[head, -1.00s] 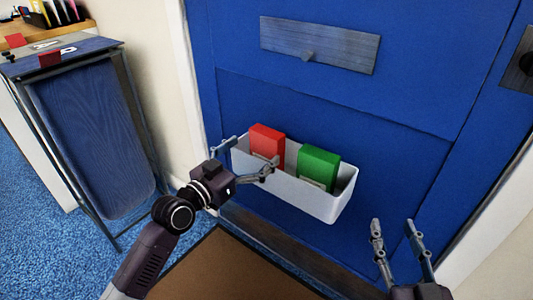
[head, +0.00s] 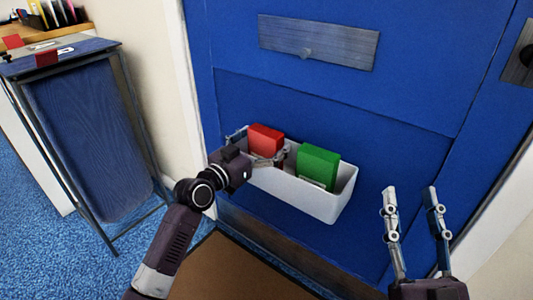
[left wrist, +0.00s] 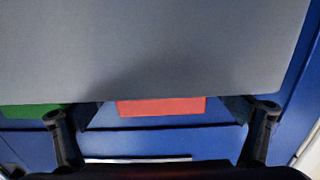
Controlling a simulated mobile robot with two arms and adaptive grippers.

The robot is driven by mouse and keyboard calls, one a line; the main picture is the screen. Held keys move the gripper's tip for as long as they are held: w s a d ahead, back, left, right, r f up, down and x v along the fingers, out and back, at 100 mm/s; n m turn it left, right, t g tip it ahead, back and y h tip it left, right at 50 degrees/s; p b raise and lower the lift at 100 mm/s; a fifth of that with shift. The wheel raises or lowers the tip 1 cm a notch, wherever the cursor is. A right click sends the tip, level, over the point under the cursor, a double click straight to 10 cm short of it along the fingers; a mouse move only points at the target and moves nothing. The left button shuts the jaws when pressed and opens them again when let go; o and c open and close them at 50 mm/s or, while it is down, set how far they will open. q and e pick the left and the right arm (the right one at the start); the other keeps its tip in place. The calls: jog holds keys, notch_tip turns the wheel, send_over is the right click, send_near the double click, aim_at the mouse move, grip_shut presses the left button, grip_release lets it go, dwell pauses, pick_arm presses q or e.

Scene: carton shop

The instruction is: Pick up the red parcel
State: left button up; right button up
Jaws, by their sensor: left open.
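The red parcel (head: 266,139) stands upright at the left end of a white bin (head: 315,205) mounted on the blue door. My left gripper (head: 261,146) is open at the bin, with one finger on each side of the red parcel in the head view; whether they touch it is unclear. In the left wrist view the parcel's red face (left wrist: 160,106) shows between the two fingers, partly hidden by a large grey surface. My right gripper (head: 410,192) is open and empty in front of the door at the lower right.
A green parcel (head: 317,166) stands in the same bin to the right. A metal plate (head: 318,42) is on the door above. A blue-panelled stand (head: 95,140) is at the left. A brown mat (head: 235,268) lies below the door.

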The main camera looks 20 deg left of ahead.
pick_arm(q)
jog(key=c, duration=1.2)
jog(key=shift+c, duration=0.9)
jog(key=shift+r, duration=0.15)
